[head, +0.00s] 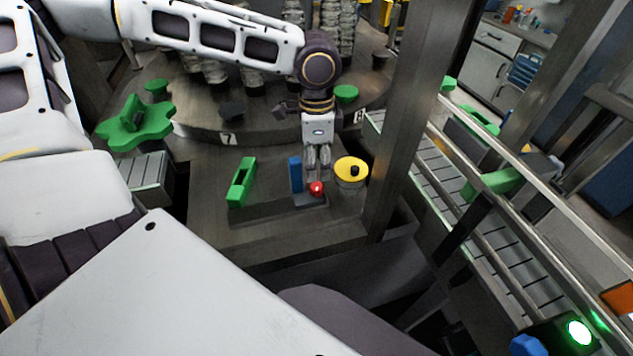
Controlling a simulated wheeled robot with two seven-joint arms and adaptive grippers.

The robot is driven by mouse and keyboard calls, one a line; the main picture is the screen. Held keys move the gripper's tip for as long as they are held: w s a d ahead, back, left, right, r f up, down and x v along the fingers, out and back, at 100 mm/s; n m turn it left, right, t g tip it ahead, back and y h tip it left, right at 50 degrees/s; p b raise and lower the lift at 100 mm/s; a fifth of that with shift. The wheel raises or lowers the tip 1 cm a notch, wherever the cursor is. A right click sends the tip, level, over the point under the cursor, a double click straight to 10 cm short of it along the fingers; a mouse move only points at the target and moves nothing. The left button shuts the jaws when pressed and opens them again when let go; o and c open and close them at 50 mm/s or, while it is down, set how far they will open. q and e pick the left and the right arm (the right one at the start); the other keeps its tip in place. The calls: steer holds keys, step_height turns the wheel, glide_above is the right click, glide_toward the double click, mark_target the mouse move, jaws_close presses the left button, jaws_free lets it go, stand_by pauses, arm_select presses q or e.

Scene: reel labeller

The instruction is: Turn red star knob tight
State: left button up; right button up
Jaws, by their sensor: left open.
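The red knob (316,188) is small in the head view and sits low on a dark base on the metal deck, at the foot of a blue upright block (295,174). Its star shape is too small to make out. My left gripper (319,172) points down with its fingertips just above and behind the knob. It is open and holds nothing that I can see. Whether a fingertip touches the knob cannot be told. My right gripper is not in view.
A yellow disc with a black knob (350,170) stands close right of the gripper. A green handle (241,182) lies left. A steel post (402,130) rises at right, beside a conveyor (445,190). A turntable (190,128) is behind, with a large green star knob (137,125) at left.

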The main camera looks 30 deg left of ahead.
mark_target(316, 186)
arm_select(q)
steer(key=shift+f, duration=3.7)
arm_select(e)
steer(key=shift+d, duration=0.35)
arm_select(q)
steer(key=c, duration=1)
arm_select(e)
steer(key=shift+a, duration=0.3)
arm_select(q)
steer(key=shift+r, duration=0.1)
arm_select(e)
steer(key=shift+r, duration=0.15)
